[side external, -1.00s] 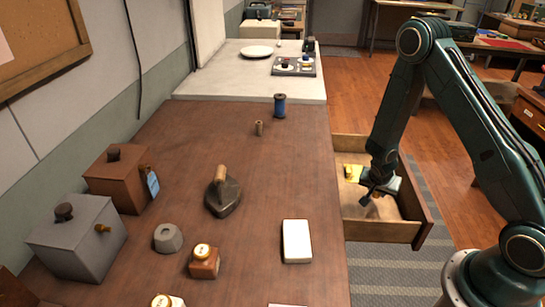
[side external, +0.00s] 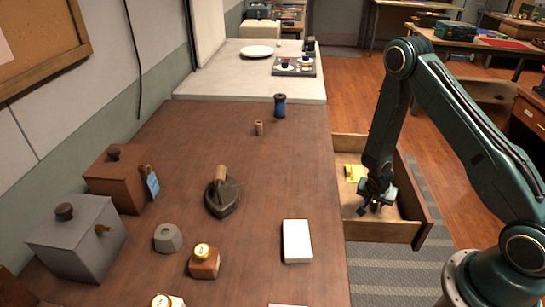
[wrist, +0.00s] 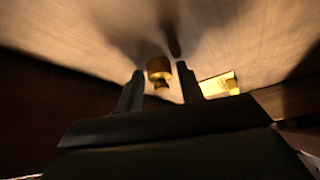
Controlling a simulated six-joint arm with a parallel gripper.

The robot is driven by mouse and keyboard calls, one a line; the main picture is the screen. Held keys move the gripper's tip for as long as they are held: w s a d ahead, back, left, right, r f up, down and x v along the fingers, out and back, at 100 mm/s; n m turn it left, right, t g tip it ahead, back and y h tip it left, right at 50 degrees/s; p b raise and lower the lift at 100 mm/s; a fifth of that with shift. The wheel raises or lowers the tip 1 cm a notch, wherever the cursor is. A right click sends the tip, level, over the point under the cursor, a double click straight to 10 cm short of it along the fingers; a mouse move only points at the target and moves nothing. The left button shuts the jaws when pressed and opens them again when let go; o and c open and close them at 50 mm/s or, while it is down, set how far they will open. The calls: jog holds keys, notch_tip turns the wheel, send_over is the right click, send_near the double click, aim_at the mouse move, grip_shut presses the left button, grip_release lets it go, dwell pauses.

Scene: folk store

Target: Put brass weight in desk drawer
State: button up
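The desk drawer (side external: 412,231) is pulled out at the right side of the desk, and my gripper (side external: 375,208) is low inside it, pointing down. In the wrist view, a small brass weight (wrist: 159,70) with a narrow knob is between the two fingertips of my gripper (wrist: 161,82). The fingers are apart, with a thin gap showing on either side of the weight. The weight appears to be at the drawer floor (wrist: 90,35). In the side view my gripper hides the weight.
The drawer walls stand close around my gripper.

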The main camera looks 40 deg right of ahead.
jog(key=shift+o, duration=0.7)
jog(key=shift+r, duration=0.15)
jog(key=v, duration=1.2)
dwell(0.4)
